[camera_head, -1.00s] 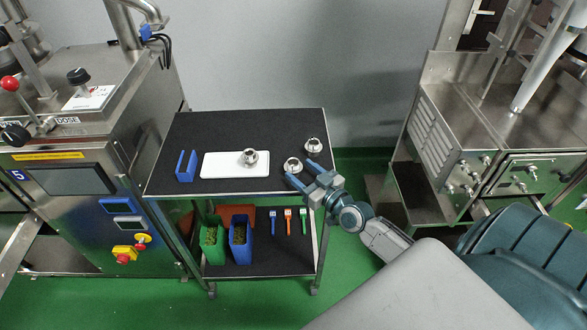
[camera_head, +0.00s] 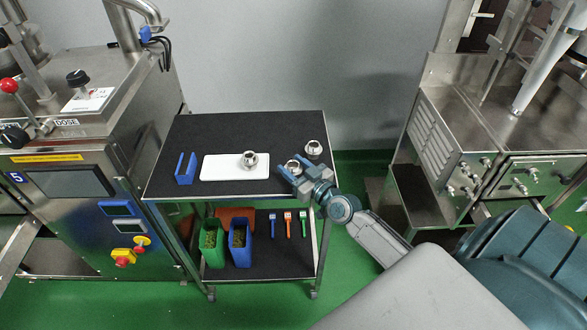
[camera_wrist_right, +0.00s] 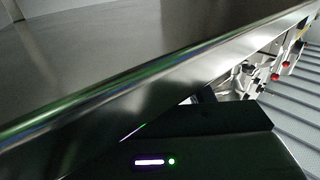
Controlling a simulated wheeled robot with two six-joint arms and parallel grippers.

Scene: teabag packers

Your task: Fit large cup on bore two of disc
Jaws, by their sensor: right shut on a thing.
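Three small metal cups are on the black top of the cart (camera_head: 215,130). One cup (camera_head: 249,160) is on the white plate (camera_head: 222,168). A second cup (camera_head: 314,148) stands at the back right. A third cup (camera_head: 292,165) is at the right front, partly hidden by my right gripper (camera_head: 289,175). My right gripper is shut on this third cup, at the cart's right edge. I cannot tell which cup is the large one. I cannot make out the disc or its bores. The right wrist view shows no fingers or cup. My left gripper is not in view.
A blue holder (camera_head: 186,168) stands left of the plate. The lower shelf holds green (camera_head: 212,242) and blue (camera_head: 240,244) bins and several small coloured tools. Steel machines stand left (camera_head: 75,215) and right (camera_head: 440,150). A steel surface (camera_wrist_right: 150,60) fills much of the wrist view.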

